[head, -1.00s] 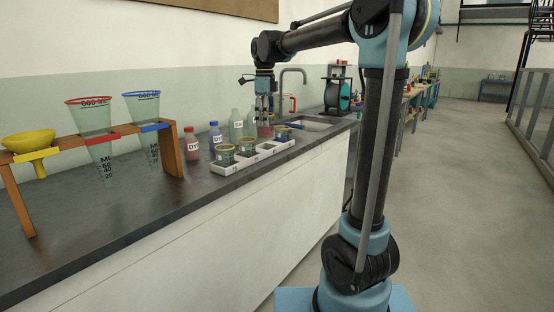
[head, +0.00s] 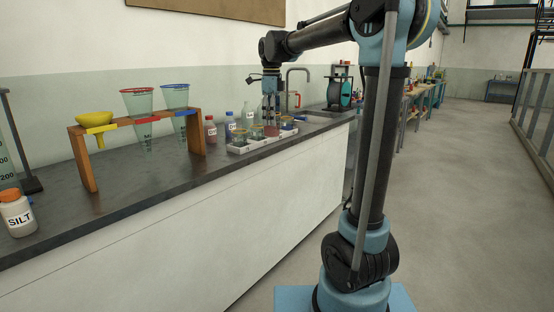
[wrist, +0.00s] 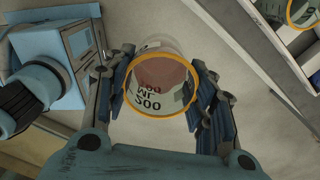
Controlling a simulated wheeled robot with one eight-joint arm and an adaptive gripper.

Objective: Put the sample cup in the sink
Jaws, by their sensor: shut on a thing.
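The sample cup is a clear cup with an orange rim and dark printed marks, with something reddish inside. In the wrist view the cup (wrist: 160,92) sits between the fingers of my gripper (wrist: 160,98), which is shut on it. In the head view my gripper (head: 271,117) hangs down, appearing in front of the counter, with the cup (head: 271,130) low between its fingers and small. The sink (head: 318,116) is set into the counter to the right, beyond my gripper, partly hidden by my arm.
A white tray (head: 238,149) with several cups lies near the counter's front edge. Bottles (head: 210,130) stand behind it. A faucet (head: 297,70) rises by the sink. Open floor lies right.

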